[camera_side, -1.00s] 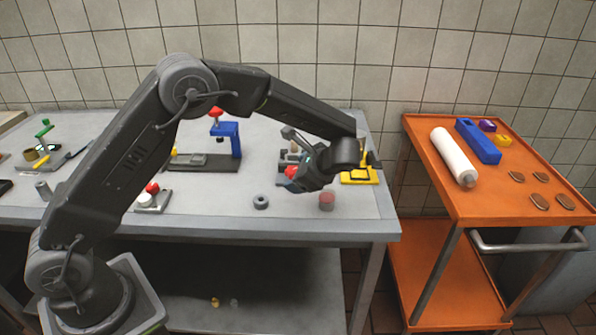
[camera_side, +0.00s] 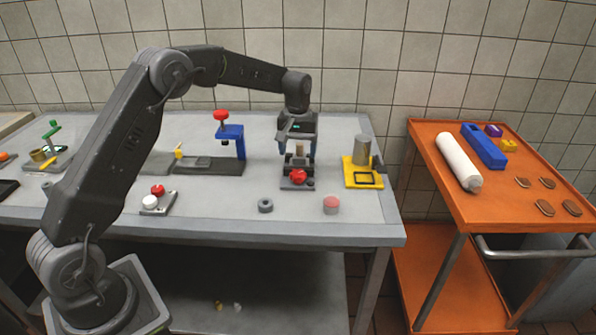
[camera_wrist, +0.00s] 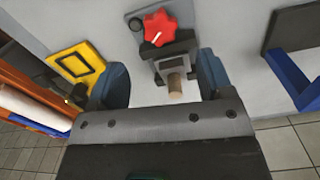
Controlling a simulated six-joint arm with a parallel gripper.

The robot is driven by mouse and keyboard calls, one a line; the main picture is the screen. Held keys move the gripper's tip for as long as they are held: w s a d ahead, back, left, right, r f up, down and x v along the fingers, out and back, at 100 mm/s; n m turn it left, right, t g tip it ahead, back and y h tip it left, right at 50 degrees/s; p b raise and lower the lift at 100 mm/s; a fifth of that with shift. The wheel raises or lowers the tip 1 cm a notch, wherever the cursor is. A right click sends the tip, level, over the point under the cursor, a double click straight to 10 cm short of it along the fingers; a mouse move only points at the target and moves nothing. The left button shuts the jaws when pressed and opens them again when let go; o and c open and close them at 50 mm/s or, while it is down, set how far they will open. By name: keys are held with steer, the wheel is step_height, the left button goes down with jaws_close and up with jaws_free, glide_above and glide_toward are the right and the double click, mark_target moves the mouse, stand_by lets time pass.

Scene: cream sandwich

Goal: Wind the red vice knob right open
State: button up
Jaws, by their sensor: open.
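The red vice knob (camera_side: 298,176) is a lobed star knob on the front of a small dark grey vice (camera_side: 287,184). In the wrist view the red knob (camera_wrist: 160,29) shows a white mark on its face. A tan wooden peg (camera_wrist: 175,84) stands upright at the vice jaws; I cannot tell how tightly the jaws hold it. My gripper (camera_side: 297,149) points down over the vice from behind the knob. Its two blue fingers are spread wide, one on each side of the peg, with nothing gripped. In the wrist view the knob lies beyond the fingertips (camera_wrist: 160,78).
A yellow fixture (camera_side: 363,182) with a grey cylinder stands right of the vice. A blue press with a red knob (camera_side: 230,140) stands to the left. A grey ring (camera_side: 265,205) and a red-topped cylinder (camera_side: 331,205) lie in front. An orange cart (camera_side: 484,205) stands at the right.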

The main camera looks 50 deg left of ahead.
mark_target(298, 173)
step_height(298, 173, down, 7)
steer(key=shift+f, duration=0.15)
steer(key=shift+c, duration=0.2)
steer(key=c, duration=0.9)
steer(key=shift+n, duration=1.6)
steer(key=o, duration=0.9)
steer(key=shift+o, duration=0.2)
step_height(298, 173, up, 14)
steer(key=shift+f, duration=0.1)
